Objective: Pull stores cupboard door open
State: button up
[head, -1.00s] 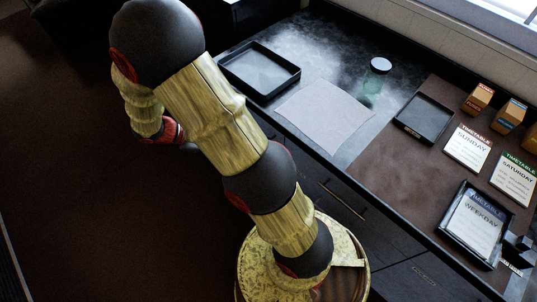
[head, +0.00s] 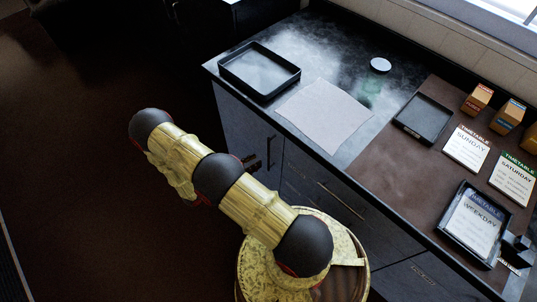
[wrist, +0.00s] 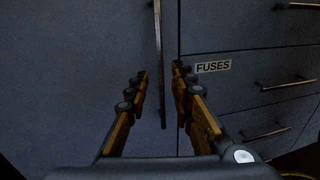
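A dark grey cupboard door (wrist: 80,60) with a long vertical bar handle (wrist: 157,45) fills the left of the wrist view. No stores label shows on it. The door (head: 240,120) also appears in the head view, below the counter's left end, and looks closed. My gripper (wrist: 159,76) is open, with one finger on each side of the handle's lower part. I cannot tell whether a finger touches the bar. In the head view my arm mostly hides the gripper.
Drawers with bar handles (wrist: 285,84) lie right of the door, one labelled FUSES (wrist: 213,66). The counter above holds a black tray (head: 260,70), a grey sheet (head: 324,115), timetable cards and small boxes. Open brown floor (head: 70,150) lies to the left.

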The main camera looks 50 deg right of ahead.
aim_at(269, 155)
jog(key=shift+f+b+x, duration=0.2)
jog(key=shift+b+x, duration=0.6)
jog(key=shift+x, duration=3.2)
jog(key=shift+c, duration=1.1)
jog(key=c, duration=0.4)
grip_shut()
